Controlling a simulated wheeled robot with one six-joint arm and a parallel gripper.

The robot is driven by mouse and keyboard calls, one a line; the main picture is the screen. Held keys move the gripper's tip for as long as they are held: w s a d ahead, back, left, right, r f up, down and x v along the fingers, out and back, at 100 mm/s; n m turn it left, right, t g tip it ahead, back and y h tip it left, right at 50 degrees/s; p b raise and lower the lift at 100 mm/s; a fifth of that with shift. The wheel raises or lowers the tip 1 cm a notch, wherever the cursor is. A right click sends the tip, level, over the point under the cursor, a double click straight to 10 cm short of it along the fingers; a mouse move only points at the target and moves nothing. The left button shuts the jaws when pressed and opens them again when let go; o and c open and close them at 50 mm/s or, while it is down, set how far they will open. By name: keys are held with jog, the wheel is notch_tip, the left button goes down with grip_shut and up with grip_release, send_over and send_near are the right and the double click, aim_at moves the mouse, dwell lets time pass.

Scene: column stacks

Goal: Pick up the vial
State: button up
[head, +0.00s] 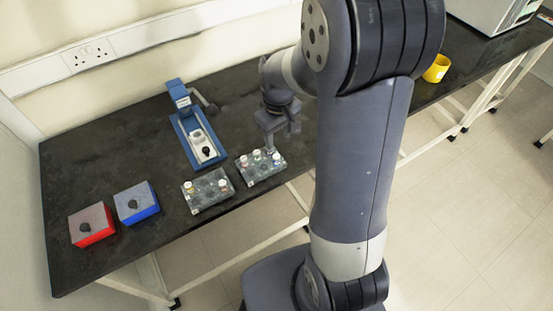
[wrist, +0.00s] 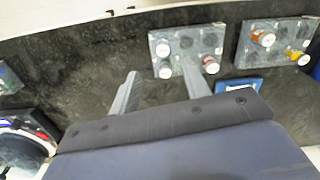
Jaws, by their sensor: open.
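My gripper (head: 270,146) is low over the right-hand vial rack (head: 262,175) in the head view. In the wrist view my gripper (wrist: 160,68) is open, its two fingers spread. That rack (wrist: 188,35) lies at and beyond the fingertips there, with white-capped vials (wrist: 165,72) near and between the tips and another vial (wrist: 210,64) just right of the right finger. No vial is visibly gripped; contact cannot be told. A second rack (head: 208,200) stands to the left in the head view, with capped vials (head: 222,184); it shows at right in the wrist view (wrist: 278,28).
A blue device (head: 196,135) stands behind the racks. A red box (head: 93,238) and a blue box (head: 137,214) sit at the left of the dark bench (head: 100,165). A yellow cup (head: 437,68) is far right. Bench between the boxes and device is clear.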

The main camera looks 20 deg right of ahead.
aim_at(276, 156)
jog(key=shift+a+f+p, duration=0.15)
jog(key=shift+f+p, duration=0.1)
jog(key=shift+f, duration=1.9)
jog(key=shift+a+f+p, duration=0.1)
jog(key=shift+f+p, duration=0.1)
jog(key=shift+f, duration=1.9)
jog(key=shift+c, duration=0.5)
grip_shut()
